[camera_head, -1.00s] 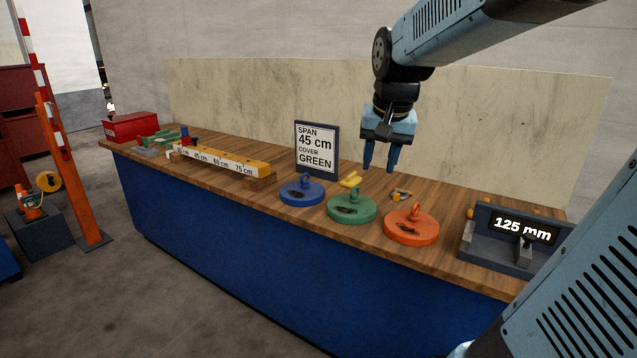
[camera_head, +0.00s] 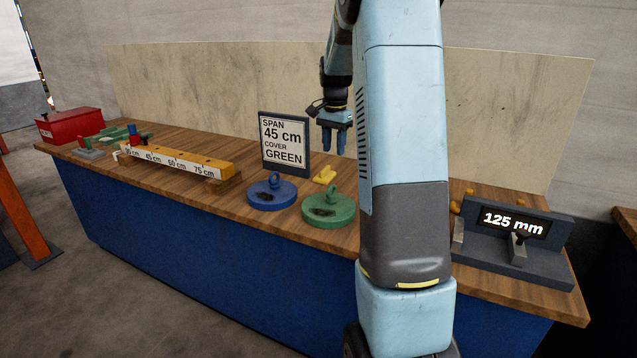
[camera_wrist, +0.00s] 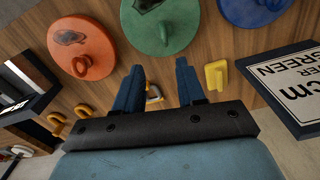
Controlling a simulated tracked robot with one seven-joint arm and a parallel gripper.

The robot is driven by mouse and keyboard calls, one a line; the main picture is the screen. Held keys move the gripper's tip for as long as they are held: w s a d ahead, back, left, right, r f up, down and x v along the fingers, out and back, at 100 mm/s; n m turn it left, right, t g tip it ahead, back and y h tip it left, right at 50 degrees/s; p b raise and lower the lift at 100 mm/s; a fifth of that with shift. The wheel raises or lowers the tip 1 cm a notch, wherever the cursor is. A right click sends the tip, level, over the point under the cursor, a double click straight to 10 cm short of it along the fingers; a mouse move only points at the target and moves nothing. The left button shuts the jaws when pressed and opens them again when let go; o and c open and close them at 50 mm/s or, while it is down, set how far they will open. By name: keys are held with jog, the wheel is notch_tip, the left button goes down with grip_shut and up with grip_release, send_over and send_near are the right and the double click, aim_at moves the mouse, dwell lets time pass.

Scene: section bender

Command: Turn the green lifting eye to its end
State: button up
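The green cover disc (camera_head: 322,212) lies on the wooden bench, right of the blue disc, and is partly hidden by my arm in the head view. Its green lifting eye (camera_head: 334,188) stands upright on top. In the wrist view the green disc (camera_wrist: 178,38) is at the top middle, with its lifting eye (camera_wrist: 163,31) showing. My gripper (camera_head: 337,150) hangs fingers down above the bench behind the discs. In the wrist view its two fingers (camera_wrist: 160,80) are apart with nothing held between them.
The blue disc (camera_head: 262,198) is beside the green one; the orange disc (camera_wrist: 80,50) shows in the wrist view. A yellow hook piece (camera_head: 325,175), sign (camera_head: 284,143), ruler bar (camera_head: 180,160) and 125 mm display (camera_head: 513,223) also stand on the bench.

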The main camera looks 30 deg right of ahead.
aim_at(331, 184)
jog(key=f, duration=0.9)
jog(key=w+f, duration=0.1)
jog(key=f, duration=0.4)
jog(key=shift+f, duration=0.2)
jog(key=shift+c, duration=0.2)
grip_shut()
